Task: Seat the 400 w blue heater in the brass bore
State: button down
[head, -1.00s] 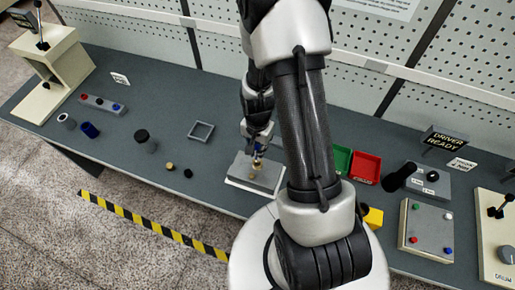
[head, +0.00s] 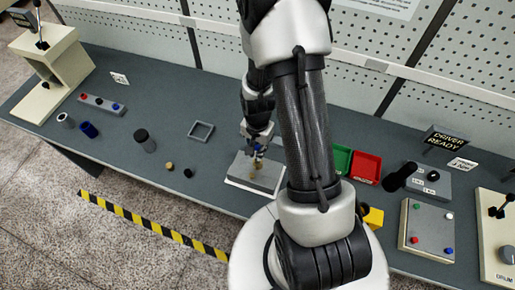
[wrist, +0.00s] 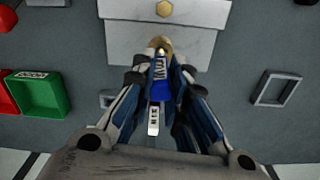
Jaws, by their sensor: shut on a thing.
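My gripper (wrist: 160,78) is shut on the blue heater (wrist: 158,92), which has a pale label whose print is hard to read. A brass piece (wrist: 158,46) shows just beyond the fingertips, in line with the heater. Whether the heater is inside a bore there or only in front of it, I cannot tell. In the head view my gripper (head: 257,150) is over the grey block (head: 268,182), with brass (head: 256,165) just below it. Another brass round (wrist: 164,8) shows on the light plate in the wrist view.
A square frame (head: 202,131), a dark cylinder (head: 145,141) and small brass and black pieces stand left of the block. Green (head: 342,160) and red (head: 366,167) bins are to the right. The bench left of the block has free room.

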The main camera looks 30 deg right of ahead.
jog(key=shift+f+b, duration=1.4)
jog(key=shift+f, duration=0.2)
dwell(1.6)
jog(key=c, duration=1.5)
grip_release()
jog(key=shift+r, duration=0.1)
notch_tip(320, 180, up, 12)
jog(key=shift+f, duration=0.1)
